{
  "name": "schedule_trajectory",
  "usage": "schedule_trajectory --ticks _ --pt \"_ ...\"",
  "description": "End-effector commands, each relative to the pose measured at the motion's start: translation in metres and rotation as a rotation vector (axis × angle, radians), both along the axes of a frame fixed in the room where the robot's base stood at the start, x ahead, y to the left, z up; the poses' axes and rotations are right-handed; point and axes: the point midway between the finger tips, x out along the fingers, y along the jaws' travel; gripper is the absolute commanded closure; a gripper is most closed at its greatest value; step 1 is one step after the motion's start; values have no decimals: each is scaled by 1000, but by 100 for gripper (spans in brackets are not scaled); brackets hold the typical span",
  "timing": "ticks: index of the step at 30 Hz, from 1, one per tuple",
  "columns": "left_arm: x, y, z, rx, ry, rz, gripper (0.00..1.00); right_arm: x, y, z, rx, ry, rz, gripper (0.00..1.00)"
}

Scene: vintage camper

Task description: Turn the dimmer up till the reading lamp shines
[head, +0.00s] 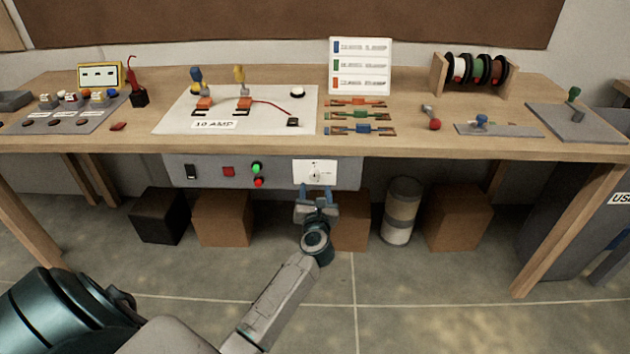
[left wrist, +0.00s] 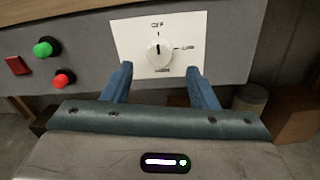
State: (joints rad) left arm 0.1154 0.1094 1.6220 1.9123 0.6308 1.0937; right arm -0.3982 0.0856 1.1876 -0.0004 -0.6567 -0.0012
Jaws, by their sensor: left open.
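The dimmer is a white round knob (left wrist: 159,53) on a white plate (head: 304,171) at the right end of the grey panel under the bench top. "OFF" is printed above the knob; the labels to its right and below are blurred. A small dark mark on the knob seems to point up, toward OFF. My left gripper (head: 317,190) is open and empty. In the left wrist view its blue fingers (left wrist: 160,69) stand apart, just below and to either side of the knob, not closed on it. I cannot identify a reading lamp. My right gripper is not in view.
The grey panel (head: 207,173) also carries a black switch (head: 190,172), a red switch (head: 228,171), and green (head: 257,167) and red (head: 258,182) round buttons. Boxes and a drum (head: 402,211) stand beneath the bench (head: 430,148). The floor in front is clear.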

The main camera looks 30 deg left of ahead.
Motion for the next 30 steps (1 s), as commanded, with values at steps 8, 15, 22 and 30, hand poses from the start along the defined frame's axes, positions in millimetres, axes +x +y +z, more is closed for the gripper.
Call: schedule_trajectory --ticks 8,15,22,30 --pt "35 24 0 2 1 0 47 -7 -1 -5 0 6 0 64" --pt "41 29 -1 2 1 -1 47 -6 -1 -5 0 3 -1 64" --pt "41 28 -1 2 1 -1 59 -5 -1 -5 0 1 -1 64" --pt "41 28 -1 2 2 -1 91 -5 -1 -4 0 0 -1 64"
